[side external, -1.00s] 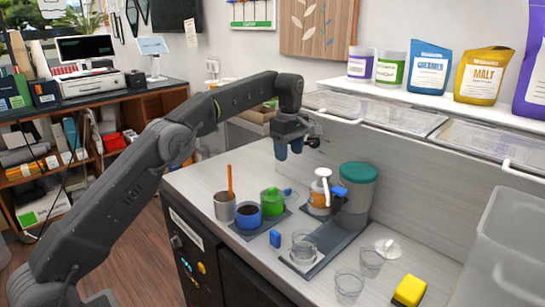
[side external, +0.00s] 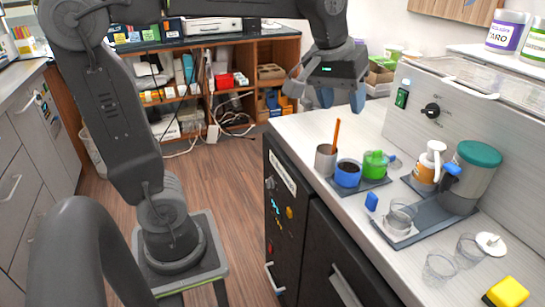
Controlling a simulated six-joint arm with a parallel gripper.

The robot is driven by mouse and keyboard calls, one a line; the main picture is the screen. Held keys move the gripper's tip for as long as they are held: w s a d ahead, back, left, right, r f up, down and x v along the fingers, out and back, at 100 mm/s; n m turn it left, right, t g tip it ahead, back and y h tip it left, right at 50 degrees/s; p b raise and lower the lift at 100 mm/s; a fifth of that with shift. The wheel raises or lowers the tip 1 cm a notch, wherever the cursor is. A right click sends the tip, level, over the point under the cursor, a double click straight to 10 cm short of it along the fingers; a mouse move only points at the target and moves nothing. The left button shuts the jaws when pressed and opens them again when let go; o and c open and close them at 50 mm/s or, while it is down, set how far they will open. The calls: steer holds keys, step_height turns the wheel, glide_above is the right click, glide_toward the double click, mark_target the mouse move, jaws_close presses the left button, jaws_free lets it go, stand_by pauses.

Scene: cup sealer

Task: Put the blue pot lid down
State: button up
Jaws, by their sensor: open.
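My gripper (side external: 342,98) is at the upper middle, raised above the back left end of the counter (side external: 305,128). Its two blue fingertips are apart, with nothing visible between them. The blue pot (side external: 348,178) stands uncovered below it, with dark contents showing. A green pot (side external: 375,164) stands just right of it on a dark tray. I cannot make out a blue pot lid for certain. A small blue block-like piece (side external: 371,201) sits on the counter in front of the pots; its identity is unclear.
A grey cup (side external: 326,162) with an orange stick stands left of the blue pot. An orange-and-white dispenser (side external: 429,165) and a teal-topped container (side external: 468,180) stand right. Clear cups (side external: 440,267) and a yellow sponge (side external: 507,292) are at the front right.

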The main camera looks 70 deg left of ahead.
steer(key=s+d+f+m+t, duration=0.1)
steer(key=s+f+m, duration=0.5)
steer(key=s, duration=0.8)
step_height(320, 180, down, 2)
steer(key=shift+d+f+t, duration=0.25)
steer(key=shift+t, duration=0.15)
